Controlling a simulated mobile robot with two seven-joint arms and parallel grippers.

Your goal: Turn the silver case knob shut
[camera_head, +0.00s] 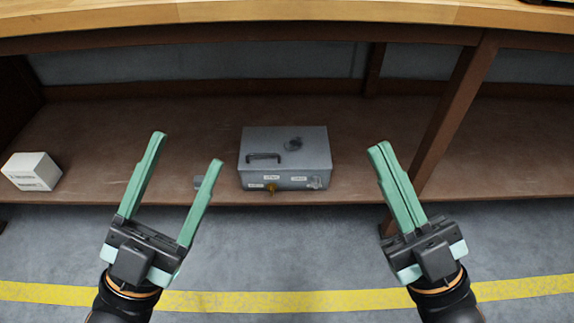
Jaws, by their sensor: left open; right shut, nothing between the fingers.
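A silver-grey metal case (285,137) sits on the brown lower shelf, near the middle of the view. I cannot tell how the knob is set. My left gripper (188,149) is open and empty, left of the case. My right gripper (380,147) is shut and empty, right of the case. Neither touches the case.
A white box (32,171) stands at the shelf's left end. A wooden table top (300,12) hangs over the shelf. A slanting wooden post (455,115) stands right of my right gripper. A small grey part sticks out left of the case. The shelf is otherwise largely clear.

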